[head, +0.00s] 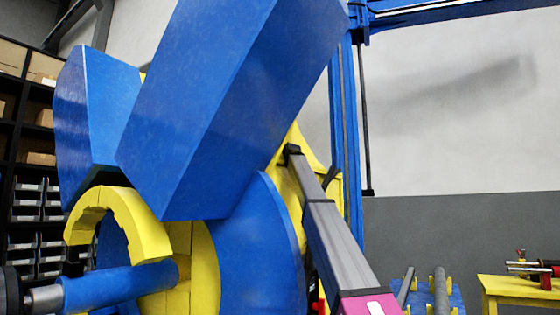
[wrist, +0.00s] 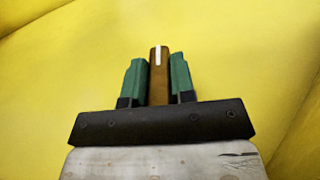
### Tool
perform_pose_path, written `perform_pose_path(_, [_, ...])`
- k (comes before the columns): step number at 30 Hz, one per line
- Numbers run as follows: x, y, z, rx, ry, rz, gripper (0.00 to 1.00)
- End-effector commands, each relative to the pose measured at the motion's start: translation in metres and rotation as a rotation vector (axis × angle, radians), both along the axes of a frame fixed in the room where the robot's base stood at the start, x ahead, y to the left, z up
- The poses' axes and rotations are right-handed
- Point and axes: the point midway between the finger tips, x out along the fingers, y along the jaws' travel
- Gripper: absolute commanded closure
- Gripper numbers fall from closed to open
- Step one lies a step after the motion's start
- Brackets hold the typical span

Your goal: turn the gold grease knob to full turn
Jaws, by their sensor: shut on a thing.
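The gold grease knob (wrist: 158,75) shows in the wrist view as a brown-gold piece with a white mark at its top. It stands against a yellow surface (wrist: 70,55). My gripper (wrist: 158,80) has its two green fingers on either side of the knob, shut on it. In the head view my gripper (head: 290,152) is at the end of the grey arm link, against the yellow part of the positioner (head: 297,200). The knob is hidden there.
Large blue plates (head: 230,100) of the positioner rise left of my arm. A yellow half ring (head: 120,215) and a blue shaft (head: 115,287) are at lower left. A yellow table (head: 515,290) with tools stands at lower right. Shelves (head: 30,150) line the left.

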Motion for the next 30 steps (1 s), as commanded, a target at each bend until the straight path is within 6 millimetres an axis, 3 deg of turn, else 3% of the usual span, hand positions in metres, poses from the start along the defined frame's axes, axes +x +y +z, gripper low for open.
perform_pose_path(19, [-0.0001,-0.0011,-0.0008,-0.009,-0.002,-0.044,1.0])
perform_pose_path(20, [-0.0001,-0.0011,-0.0008,-0.009,-0.002,-0.044,0.7])
perform_pose_path(21, [-0.0001,-0.0011,-0.0008,-0.009,-0.002,-0.044,0.57])
perform_pose_path(22, [-0.0002,-0.001,-0.0007,-0.008,-0.002,-0.043,0.51])
perform_pose_path(30, [-0.0003,-0.0006,-0.0004,-0.006,-0.001,-0.042,0.51])
